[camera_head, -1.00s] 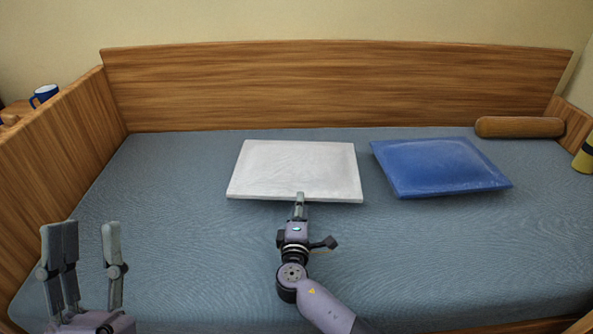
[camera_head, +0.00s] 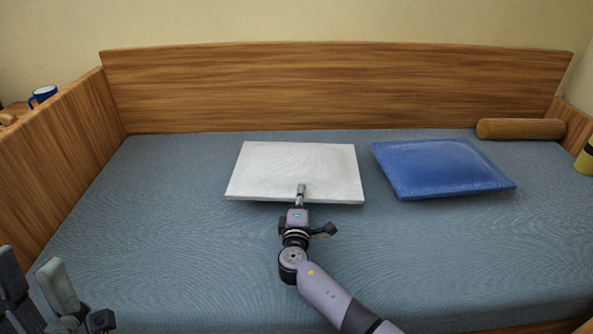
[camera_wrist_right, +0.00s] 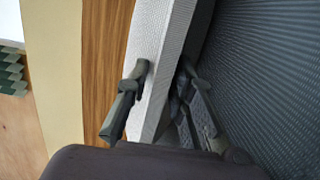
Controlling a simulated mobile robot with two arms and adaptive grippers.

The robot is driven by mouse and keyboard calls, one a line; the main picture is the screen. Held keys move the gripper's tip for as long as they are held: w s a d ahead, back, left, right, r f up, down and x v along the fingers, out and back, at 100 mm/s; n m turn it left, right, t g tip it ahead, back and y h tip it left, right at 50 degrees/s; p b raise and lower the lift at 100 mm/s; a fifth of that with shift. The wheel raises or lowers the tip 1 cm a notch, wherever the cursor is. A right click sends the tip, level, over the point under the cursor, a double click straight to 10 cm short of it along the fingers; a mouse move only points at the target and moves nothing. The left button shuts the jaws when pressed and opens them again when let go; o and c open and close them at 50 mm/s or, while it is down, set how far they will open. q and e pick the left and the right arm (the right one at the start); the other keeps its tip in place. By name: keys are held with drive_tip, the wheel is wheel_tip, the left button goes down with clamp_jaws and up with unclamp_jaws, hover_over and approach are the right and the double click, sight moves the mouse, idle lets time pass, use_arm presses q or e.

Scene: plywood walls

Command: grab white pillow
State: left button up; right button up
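The white pillow (camera_head: 297,168) lies flat on the bed's blue sheet, left of the blue pillow. My right gripper (camera_head: 300,190) is at the middle of its near edge, with one finger over the top face. In the right wrist view, the right gripper's fingers (camera_wrist_right: 164,72) are on either side of the white pillow's edge (camera_wrist_right: 152,40), close against it and appearing shut on it. Contact on the under side is partly hidden. My left gripper (camera_head: 32,290) is at the lower left, fingers apart and empty, partly cut off by the frame.
A blue pillow (camera_head: 440,168) lies to the right. A brown bolster (camera_head: 520,128) lies at the back right, and a yellow object (camera_head: 586,158) stands at the right edge. Wooden panels (camera_head: 330,88) bound the bed.

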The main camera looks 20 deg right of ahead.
clamp_jaws()
idle(0.3)
drive_tip(key=shift+r, duration=0.1)
